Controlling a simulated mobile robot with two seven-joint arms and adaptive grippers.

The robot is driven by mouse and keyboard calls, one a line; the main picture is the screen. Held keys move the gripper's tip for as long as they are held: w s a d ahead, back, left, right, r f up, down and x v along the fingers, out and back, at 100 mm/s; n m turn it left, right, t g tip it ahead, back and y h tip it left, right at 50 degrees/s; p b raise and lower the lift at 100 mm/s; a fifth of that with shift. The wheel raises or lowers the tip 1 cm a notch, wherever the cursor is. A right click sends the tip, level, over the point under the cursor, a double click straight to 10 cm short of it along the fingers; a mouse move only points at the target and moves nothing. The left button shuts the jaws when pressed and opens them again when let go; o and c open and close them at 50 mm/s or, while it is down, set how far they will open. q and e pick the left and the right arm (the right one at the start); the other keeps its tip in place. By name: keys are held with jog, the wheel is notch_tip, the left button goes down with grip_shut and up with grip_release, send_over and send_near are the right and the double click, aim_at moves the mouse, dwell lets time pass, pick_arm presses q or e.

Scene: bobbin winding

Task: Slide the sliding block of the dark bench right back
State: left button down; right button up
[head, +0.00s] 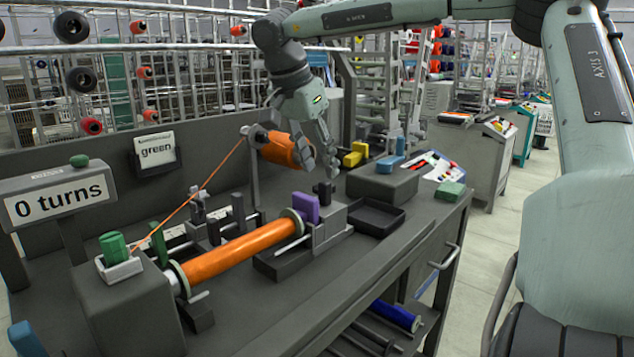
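The dark bench (385,262) fills the middle of the head view. Its grey sliding block (326,226) sits on a dark base at the right end of the long orange bobbin (240,250). A dark upright knob (325,193) stands on the block, and a purple piece (306,208) is at its left. The bobbin's right flange is close to the block; I cannot tell whether they touch. My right gripper (322,170) hangs with its fingers pointing down just above the knob. Its fingers are apart and appear empty. My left gripper is out of view.
A dark tray (373,216) and a grey box (382,183) lie right of the block. A sign (58,204) reads "0 turns".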

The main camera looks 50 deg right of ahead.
aim_at(324, 181)
jog(key=x, duration=0.5)
jog(key=shift+d+f, duration=0.1)
jog(key=shift+f, duration=0.3)
grip_shut()
